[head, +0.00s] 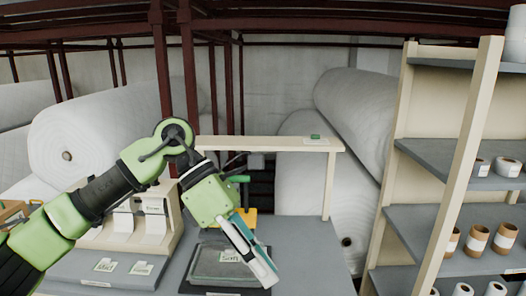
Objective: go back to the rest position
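No held object shows at the fingertips. Behind and below the fingers is a dark grey tray or mat (208,266) with a label reading "Soft". My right gripper is out of view.
A cream stand (160,232) and labelled grey trays (92,268) lie left of the gripper. A cream frame (270,144) spans the table behind it. A shelf rack (466,150) with small rolls stands right. Large white rolls (95,130) fill the background.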

